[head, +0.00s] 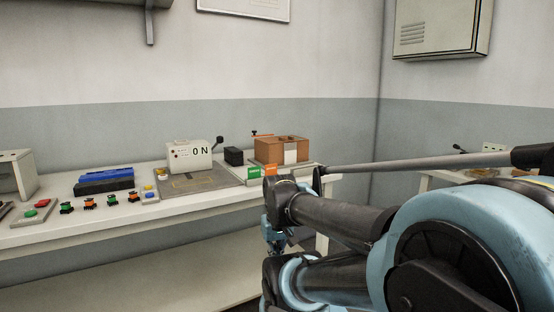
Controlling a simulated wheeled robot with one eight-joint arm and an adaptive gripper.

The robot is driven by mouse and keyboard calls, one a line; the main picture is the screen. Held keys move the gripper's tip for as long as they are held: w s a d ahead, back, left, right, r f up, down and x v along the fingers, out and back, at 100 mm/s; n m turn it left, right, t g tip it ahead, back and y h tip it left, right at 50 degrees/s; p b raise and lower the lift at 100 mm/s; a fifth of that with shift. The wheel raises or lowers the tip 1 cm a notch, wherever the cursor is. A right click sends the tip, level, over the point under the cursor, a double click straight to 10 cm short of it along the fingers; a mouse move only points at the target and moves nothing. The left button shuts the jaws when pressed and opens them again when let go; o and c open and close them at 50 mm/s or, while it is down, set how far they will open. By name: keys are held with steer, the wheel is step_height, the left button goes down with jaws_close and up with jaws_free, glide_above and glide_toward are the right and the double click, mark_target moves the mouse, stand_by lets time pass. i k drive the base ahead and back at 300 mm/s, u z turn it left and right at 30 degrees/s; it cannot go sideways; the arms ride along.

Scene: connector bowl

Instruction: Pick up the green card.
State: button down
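The green card (254,172) is small and bright. It stands near the front right part of the white bench, beside an orange card (276,170) and in front of a brown box. The end of my arm reaches close below and in front of the cards. What looks like my gripper (273,246) hangs at the bench's front edge, below the green card and apart from it in the picture. It is small and partly hidden by my own arm links, so its fingers cannot be made out.
The brown box (282,149) stands behind the cards, with a small black box (233,156) to its left. A white device marked "0 N" (188,156) stands on a grey plate (200,182).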

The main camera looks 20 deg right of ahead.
mark_target(254, 172)
steer(key=z, duration=0.55)
steer(key=k, duration=1.3)
steer(key=z, duration=0.85)
steer(key=i, duration=0.95)
steer(key=u, duration=0.35)
steer(key=i, duration=0.8)
steer(key=u, duration=0.5)
